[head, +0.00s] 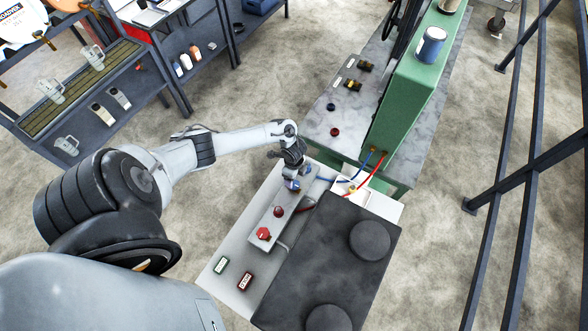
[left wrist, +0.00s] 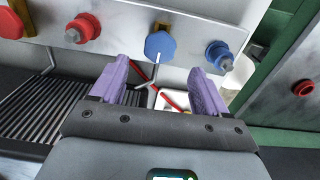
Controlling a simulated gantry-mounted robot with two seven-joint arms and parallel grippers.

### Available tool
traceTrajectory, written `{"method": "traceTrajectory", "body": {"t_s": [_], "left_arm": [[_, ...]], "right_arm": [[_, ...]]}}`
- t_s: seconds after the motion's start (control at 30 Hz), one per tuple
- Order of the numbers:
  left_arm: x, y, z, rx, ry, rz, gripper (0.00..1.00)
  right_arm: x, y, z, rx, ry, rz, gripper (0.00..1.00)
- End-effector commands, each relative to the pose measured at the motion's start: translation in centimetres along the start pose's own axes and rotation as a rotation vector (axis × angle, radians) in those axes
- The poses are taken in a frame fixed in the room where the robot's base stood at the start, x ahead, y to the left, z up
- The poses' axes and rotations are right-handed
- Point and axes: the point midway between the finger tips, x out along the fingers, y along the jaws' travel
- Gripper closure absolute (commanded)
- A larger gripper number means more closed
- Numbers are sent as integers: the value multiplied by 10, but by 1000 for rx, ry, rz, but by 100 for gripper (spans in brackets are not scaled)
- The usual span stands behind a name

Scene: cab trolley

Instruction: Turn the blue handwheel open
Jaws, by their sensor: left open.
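The blue handwheel (left wrist: 160,46) is a faceted knob on the pale panel, just beyond and between my left fingertips in the left wrist view. A white line marks its lower part. In the head view the blue handwheel (head: 293,185) is partly covered by my gripper. My left gripper (left wrist: 158,72) has two purple fingers spread apart with nothing between them. In the head view my left gripper (head: 290,174) is over the far end of the panel. Whether the fingers touch the wheel cannot be told. My right gripper is not in view.
A blue fitting (left wrist: 219,55) sits right of the wheel, and a red fitting (left wrist: 83,28) to its left. A red handwheel (head: 263,234) is on the near panel end. Red and blue hoses run to a green cabinet (head: 418,90). A black block (head: 325,250) stands right of the panel.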

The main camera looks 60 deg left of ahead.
Motion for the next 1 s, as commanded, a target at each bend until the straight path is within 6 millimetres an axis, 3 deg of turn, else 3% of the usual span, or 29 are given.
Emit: {"method": "traceTrajectory", "body": {"t_s": [0.1, 0.3, 1.0], "left_arm": [[-20, 0, 1, 3, -2, -3, 25], [-39, 0, 0, 1, -1, -1, 25], [-43, 0, 0, 0, -1, 0, 25]], "right_arm": [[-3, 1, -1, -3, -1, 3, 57], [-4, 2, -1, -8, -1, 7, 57], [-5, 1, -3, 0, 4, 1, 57]]}}
